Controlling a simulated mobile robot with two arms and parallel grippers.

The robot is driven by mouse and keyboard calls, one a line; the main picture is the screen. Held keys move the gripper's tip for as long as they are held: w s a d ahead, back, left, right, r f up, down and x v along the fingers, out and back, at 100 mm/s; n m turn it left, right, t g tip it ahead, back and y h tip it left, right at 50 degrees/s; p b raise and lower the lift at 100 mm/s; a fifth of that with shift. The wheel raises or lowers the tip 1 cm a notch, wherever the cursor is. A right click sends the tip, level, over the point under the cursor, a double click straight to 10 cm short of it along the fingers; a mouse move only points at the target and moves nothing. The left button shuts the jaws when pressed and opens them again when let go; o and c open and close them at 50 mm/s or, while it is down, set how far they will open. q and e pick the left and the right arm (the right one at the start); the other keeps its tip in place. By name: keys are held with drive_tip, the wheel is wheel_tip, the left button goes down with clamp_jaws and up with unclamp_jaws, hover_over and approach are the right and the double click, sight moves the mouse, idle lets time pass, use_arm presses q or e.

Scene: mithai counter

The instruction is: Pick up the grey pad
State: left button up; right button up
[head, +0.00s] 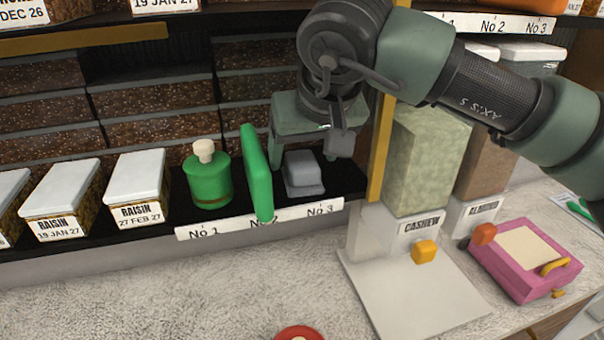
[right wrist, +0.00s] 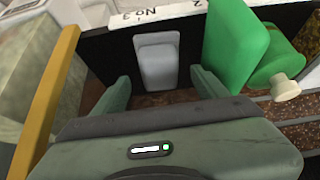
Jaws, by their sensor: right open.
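The grey pad (head: 303,173) sits on the black shelf behind the label No 3, right of a green upright slab. In the right wrist view the grey pad (right wrist: 158,62) lies ahead of and between my right gripper's two fingers, apart from both. My right gripper (head: 310,155) is open and empty, reaching over the shelf from above and behind the pad. Its fingers also show in the right wrist view (right wrist: 162,92). My left gripper is not in view.
The green slab (head: 257,172) stands close left of the pad, near my finger, with a green bottle (head: 208,180) beyond it. A yellow post (head: 381,150) and the cashew dispenser (head: 428,160) stand to the right. The counter (head: 220,290) in front is mostly clear.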

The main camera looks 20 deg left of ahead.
sight(302, 159)
drive_tip(key=x, duration=0.3)
drive_tip(key=shift+w+b, duration=0.1)
drive_tip(key=shift+b, duration=0.2)
drive_tip(key=shift+w+a, duration=0.1)
drive_tip(key=shift+c, duration=0.3)
drive_tip(key=c, duration=1.4)
drive_tip(key=shift+r, duration=0.1)
drive_tip(key=shift+c, duration=0.2)
